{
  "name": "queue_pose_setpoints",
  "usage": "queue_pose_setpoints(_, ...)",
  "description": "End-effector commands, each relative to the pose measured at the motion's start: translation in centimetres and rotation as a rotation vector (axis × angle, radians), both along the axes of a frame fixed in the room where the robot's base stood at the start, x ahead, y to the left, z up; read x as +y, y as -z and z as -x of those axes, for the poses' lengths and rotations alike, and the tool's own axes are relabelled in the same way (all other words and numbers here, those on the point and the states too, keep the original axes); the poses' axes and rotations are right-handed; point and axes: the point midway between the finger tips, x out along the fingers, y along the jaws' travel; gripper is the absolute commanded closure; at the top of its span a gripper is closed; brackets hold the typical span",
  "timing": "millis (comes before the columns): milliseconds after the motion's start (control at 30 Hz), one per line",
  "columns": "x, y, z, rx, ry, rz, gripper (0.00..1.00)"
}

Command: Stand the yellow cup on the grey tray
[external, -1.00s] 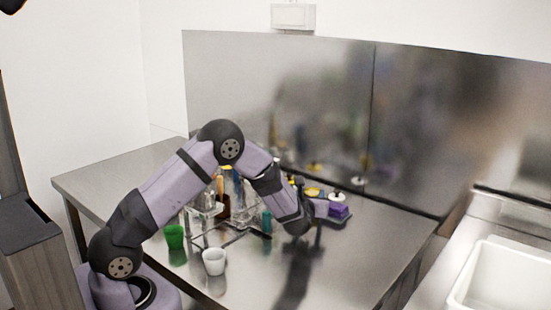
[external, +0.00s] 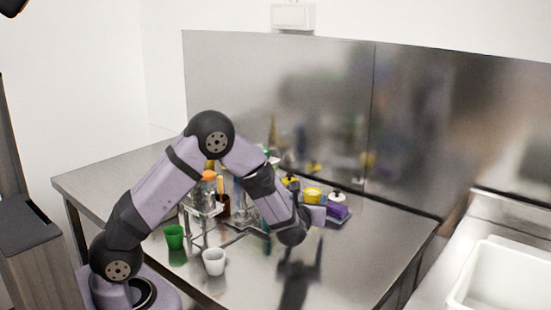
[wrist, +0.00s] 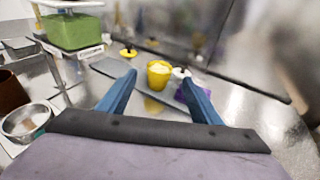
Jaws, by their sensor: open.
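The yellow cup (external: 312,195) stands upright near the back of the steel table. It also shows in the wrist view (wrist: 158,76), with a pale inside. The grey tray (wrist: 111,67) is a flat dark slab around the cup's foot; the cup appears to stand on it, though the contact is not clear. My gripper (wrist: 158,82) is open and empty. Its two blue fingers point towards the cup, which shows between and beyond their tips. In the external view my wrist hides part of the tray.
A purple block (external: 337,211) lies right of the cup, beside white- and yellow-topped items. A green cup (external: 174,236) and a white cup (external: 214,261) stand near the front edge. A clear rack (external: 203,208) stands at the left. The table's right part is clear.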

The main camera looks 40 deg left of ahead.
Motion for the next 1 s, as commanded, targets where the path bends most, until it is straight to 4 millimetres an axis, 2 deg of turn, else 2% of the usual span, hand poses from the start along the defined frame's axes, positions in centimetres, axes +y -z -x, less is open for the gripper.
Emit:
queue_pose_setpoints(100,-1.0,-0.4,1.8,-0.001,0.003,0.0,0.41)
queue_pose_setpoints(333,-1.9,-0.9,3.9,-0.001,0.001,0.001,0.41)
queue_pose_setpoints(1000,-2.2,-1.2,4.6,0.002,-0.012,0.016,0.41)
